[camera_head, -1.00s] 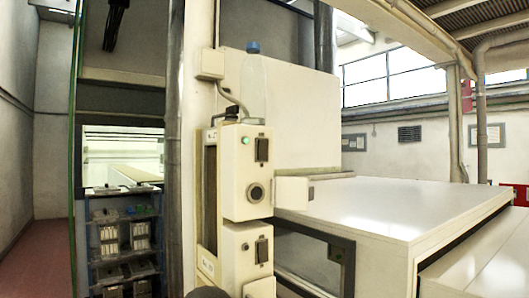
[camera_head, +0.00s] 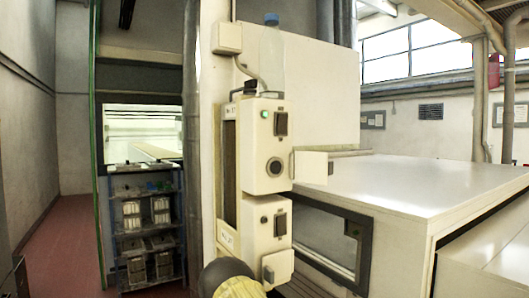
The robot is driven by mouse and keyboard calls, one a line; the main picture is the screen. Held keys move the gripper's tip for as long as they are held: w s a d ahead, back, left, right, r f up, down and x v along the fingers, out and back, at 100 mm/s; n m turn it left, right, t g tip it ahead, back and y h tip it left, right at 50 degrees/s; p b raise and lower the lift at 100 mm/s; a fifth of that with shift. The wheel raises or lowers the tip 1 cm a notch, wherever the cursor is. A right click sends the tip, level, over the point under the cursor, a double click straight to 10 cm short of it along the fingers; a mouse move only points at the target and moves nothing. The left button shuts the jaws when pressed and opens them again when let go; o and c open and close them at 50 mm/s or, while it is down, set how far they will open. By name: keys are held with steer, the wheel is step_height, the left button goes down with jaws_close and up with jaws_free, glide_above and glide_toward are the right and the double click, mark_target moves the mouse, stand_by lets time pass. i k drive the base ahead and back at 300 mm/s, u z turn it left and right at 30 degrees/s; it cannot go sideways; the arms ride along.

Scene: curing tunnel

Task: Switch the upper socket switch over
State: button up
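The upper socket box (camera_head: 255,170) is a cream housing on the machine's column, with a round socket (camera_head: 274,167) low on its front. The upper socket switch (camera_head: 281,124) is a dark rocker in a frame at the box's upper right; which way it is tipped is too small to tell. The lower box (camera_head: 255,238) has a similar dark switch (camera_head: 280,224). A rounded dark and yellowish part of my arm shows at the bottom edge, below the boxes. My gripper itself is not visible.
A clear bottle with a blue cap (camera_head: 271,60) stands on the upper box. A wide white machine top (camera_head: 420,185) extends to the right. A shelf rack with bins (camera_head: 146,225) stands at left. Reddish floor (camera_head: 68,250) lies open at far left.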

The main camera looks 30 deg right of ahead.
mark_target(282, 121)
steer(key=k, duration=1)
steer(key=u, duration=0.9)
steer(key=i, duration=0.75)
steer(key=z, duration=2.1)
